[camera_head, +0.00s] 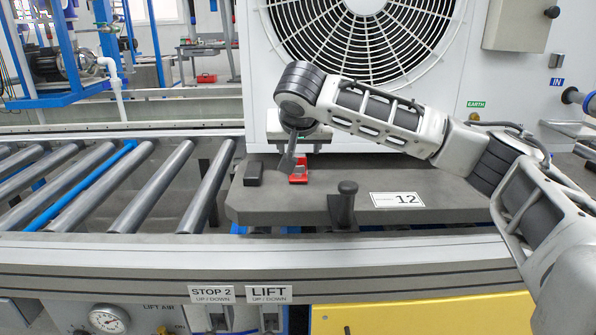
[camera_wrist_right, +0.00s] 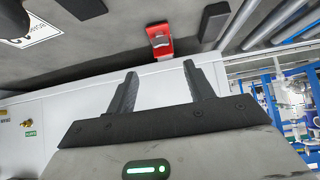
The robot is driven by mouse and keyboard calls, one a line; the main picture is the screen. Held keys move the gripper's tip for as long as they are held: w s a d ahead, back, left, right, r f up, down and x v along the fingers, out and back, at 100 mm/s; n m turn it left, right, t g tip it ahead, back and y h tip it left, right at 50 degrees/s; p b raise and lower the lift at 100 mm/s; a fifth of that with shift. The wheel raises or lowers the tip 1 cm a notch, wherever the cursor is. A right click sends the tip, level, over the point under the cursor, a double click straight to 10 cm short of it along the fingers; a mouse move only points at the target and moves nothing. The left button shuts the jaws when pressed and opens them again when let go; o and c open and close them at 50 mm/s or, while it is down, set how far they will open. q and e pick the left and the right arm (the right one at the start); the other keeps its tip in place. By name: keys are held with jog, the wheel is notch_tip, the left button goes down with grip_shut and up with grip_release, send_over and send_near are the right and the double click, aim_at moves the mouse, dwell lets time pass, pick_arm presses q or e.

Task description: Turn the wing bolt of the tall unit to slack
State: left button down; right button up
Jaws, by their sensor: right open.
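The tall unit (camera_head: 460,55) is a large white cabinet with a round fan grille, standing on a dark grey pallet (camera_head: 440,197). At its foot sits a small red fitting (camera_head: 299,174), which looks like the wing bolt; its exact turn cannot be read. It also shows in the right wrist view (camera_wrist_right: 160,42), with a paler part on it. My right gripper (camera_head: 287,172) is open and empty, pointing down just beside the red fitting in the head view. In the wrist view the fitting lies beyond the gap between the fingertips (camera_wrist_right: 159,70), apart from them. My left gripper is not in view.
A black block (camera_head: 253,173) stands left of the red fitting, and a black knobbed post (camera_head: 342,204) stands in front at the pallet edge. A roller conveyor (camera_head: 110,185) runs to the left. A label plate (camera_head: 397,200) reads 12.

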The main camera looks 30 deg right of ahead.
aim_at(298, 167)
jog(key=b+x, duration=0.3)
jog(key=x, duration=0.8)
jog(key=shift+w+a+f, duration=0.1)
jog(key=shift+f, duration=0.1)
jog(key=shift+w+f, duration=0.25)
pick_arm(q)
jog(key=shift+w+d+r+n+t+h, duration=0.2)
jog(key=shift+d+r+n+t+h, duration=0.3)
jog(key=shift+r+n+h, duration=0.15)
